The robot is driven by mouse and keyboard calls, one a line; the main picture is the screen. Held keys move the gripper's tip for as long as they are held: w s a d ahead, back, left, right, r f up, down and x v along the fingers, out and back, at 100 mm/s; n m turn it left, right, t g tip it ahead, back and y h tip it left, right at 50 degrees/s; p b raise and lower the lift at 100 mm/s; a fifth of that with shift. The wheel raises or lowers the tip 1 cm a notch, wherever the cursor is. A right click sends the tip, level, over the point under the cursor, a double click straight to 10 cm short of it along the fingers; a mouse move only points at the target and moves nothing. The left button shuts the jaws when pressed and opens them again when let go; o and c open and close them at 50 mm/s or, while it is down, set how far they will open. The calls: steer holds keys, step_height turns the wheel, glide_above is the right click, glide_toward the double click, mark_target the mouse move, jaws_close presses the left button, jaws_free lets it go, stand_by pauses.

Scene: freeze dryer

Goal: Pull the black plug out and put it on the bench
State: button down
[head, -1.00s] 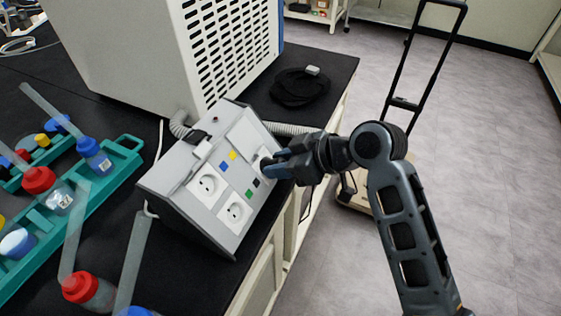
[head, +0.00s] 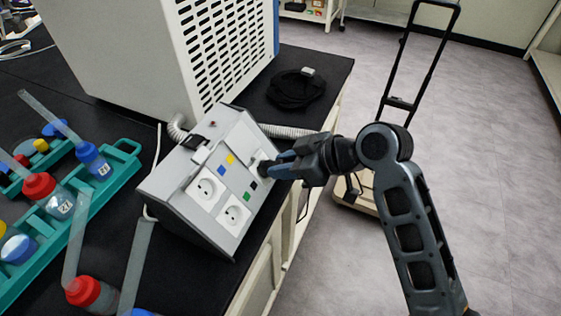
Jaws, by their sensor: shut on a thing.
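The grey sloped socket box (head: 215,245) stands on the black bench, with white round sockets and small coloured squares on its face. The black plug (head: 265,168) shows as a small dark shape at the upper right socket, between my fingertips. My gripper (head: 277,166) comes in from the right and is shut on the plug. The fingers partly hide the plug and that socket. I cannot tell whether the plug's pins are still inside the socket. Two other sockets lower on the face are empty.
A large white vented machine (head: 150,50) stands behind the box. A coiled black cable (head: 297,88) lies on the bench (head: 330,68) at the back right. Teal racks (head: 115,180) with capped bottles are at left. A black-handled cart (head: 404,104) stands on the floor.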

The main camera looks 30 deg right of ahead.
steer(key=p+v, duration=0.2)
steer(key=v, duration=0.1)
stand_by(0.6)
